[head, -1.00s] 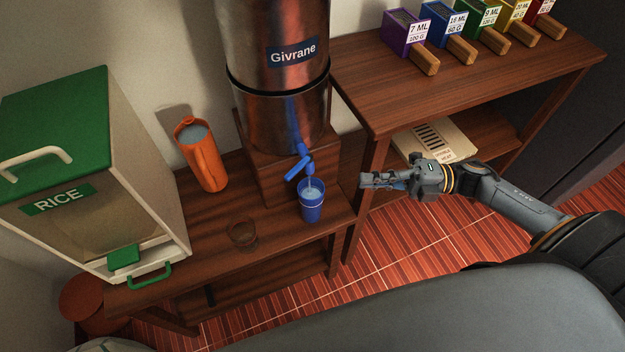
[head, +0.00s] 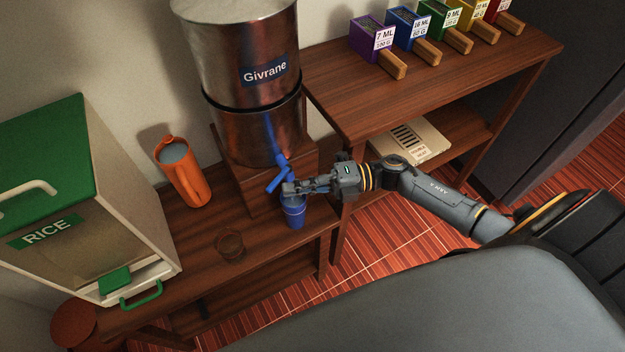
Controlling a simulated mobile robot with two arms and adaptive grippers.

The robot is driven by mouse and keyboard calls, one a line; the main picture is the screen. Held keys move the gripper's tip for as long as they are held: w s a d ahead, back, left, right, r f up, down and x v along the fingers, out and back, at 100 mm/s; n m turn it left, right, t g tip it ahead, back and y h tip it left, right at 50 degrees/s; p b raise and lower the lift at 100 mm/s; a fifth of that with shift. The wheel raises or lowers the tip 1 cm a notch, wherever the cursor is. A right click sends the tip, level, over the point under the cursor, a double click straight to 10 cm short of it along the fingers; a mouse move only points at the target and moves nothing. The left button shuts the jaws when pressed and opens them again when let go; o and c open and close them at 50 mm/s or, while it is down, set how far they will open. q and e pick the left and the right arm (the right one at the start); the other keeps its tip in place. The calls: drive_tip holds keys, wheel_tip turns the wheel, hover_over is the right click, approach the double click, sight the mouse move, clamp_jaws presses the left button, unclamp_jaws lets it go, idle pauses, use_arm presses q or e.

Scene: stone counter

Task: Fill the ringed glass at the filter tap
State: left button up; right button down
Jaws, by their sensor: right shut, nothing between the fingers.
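The blue glass (head: 293,212), with a pale ring near its rim, stands upright on the wooden stand under the filter tap. The blue tap (head: 281,165) sits low on the metal Givrane filter (head: 254,115), its lever slanting down to the left. My right gripper (head: 288,188) is shut and empty, with its fingertips at the tap, just above the glass and beside the lever. I cannot tell whether it touches the lever. The fingers hide the spout and part of the glass's mouth, so any stream is hidden. My left gripper is out of view.
An orange jug (head: 184,172) with liquid stands left of the filter. A clear brown tumbler (head: 230,246) stands near the front edge. The rice bin (head: 88,205) fills the left end. A higher shelf (head: 420,80) on the right holds coloured measuring scoops.

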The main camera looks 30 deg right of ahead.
drive_tip(key=shift+w+a, duration=0.2)
drive_tip(key=shift+w, duration=0.15)
drive_tip(key=shift+a+r+m+t+p, duration=0.1)
drive_tip(key=shift+a+m+t+p, duration=0.15)
drive_tip(key=shift+m+t+p, duration=0.35)
drive_tip(key=shift+w+a+m+t+h+p, duration=0.1)
drive_tip(key=shift+a+m+t+h+p, duration=0.15)
drive_tip(key=shift+m+t+h+p, duration=0.55)
drive_tip(key=shift+w+a+t+b, duration=0.25)
drive_tip(key=shift+t+b, duration=0.15)
drive_tip(key=shift+b, duration=0.15)
drive_tip(key=shift+s, duration=0.1)
